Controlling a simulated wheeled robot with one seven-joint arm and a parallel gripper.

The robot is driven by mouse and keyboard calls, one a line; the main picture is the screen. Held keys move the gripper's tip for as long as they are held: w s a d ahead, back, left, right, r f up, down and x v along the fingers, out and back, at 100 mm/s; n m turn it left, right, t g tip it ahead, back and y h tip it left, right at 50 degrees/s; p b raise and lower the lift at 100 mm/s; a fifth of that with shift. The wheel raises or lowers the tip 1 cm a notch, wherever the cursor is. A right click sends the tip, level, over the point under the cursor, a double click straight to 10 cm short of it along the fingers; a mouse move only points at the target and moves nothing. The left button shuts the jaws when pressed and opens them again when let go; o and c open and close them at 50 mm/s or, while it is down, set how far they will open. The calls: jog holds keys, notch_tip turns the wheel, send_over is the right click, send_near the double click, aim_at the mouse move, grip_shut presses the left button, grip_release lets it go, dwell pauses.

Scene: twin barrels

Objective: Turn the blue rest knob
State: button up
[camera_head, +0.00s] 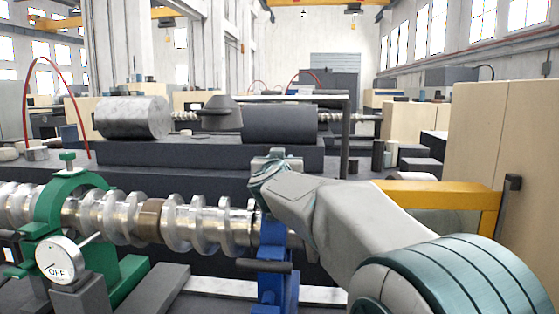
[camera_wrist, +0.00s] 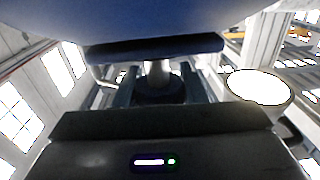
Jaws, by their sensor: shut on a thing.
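The blue rest (camera_head: 272,262) stands at the right end of the shiny crankshaft in the head view, with a dark lever on its front. My gripper (camera_head: 268,180) is above it, and my arm and hand hide the rest's top and its knob there. In the wrist view, a large blue surface (camera_wrist: 150,22) fills the top. A pale stem (camera_wrist: 158,70) runs from it to a dark round knob (camera_wrist: 158,93). My gripper's two fingers (camera_wrist: 157,84) stand one on each side of this knob, shut on it.
The crankshaft (camera_head: 195,222) runs left to a green rest (camera_head: 62,215) with a green top knob and a round "OFF" dial (camera_head: 62,260). Behind are a dark bench (camera_head: 200,153) and two cylinders. A yellow frame (camera_head: 440,194) and beige cabinet (camera_head: 510,150) stand right.

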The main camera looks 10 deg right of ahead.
jog(key=shift+r+m+h+p, duration=0.3)
jog(key=shift+h+p, duration=0.2)
jog(key=shift+p, duration=0.4)
jog(key=m+g+h+p, duration=0.1)
jog(key=h+p, duration=0.1)
jog(key=p, duration=0.2)
jog(key=shift+r+m, duration=0.1)
jog(key=shift+m, duration=0.2)
jog(key=m+g+h+p, duration=0.1)
jog(key=h+p, duration=0.1)
jog(key=m+g+h+p, duration=0.1)
jog(key=h+p, duration=0.1)
jog(key=p, duration=0.1)
jog(key=shift+s+d+m+g+p, duration=0.1)
jog(key=shift+d+m+g+p, duration=0.05)
jog(key=shift+m+g+p, duration=0.2)
jog(key=m+g+h+p, duration=0.1)
jog(key=g, duration=0.1)
jog(key=m+g+h+p, duration=0.1)
jog(key=m+g+h, duration=0.1)
jog(key=shift+s+d+f+m, duration=0.15)
jog(key=shift+d+f+m, duration=0.1)
jog(key=shift+f, duration=0.1)
jog(key=shift+s+m+g+h, duration=0.15)
jog(key=shift+m+g+h, duration=0.6)
jog(key=shift+g, duration=0.4)
jog(key=shift+s+m+g+h, duration=0.1)
jog(key=shift+m+g+h, duration=0.45)
jog(key=shift+m+g, duration=0.45)
jog(key=shift+d, duration=0.1)
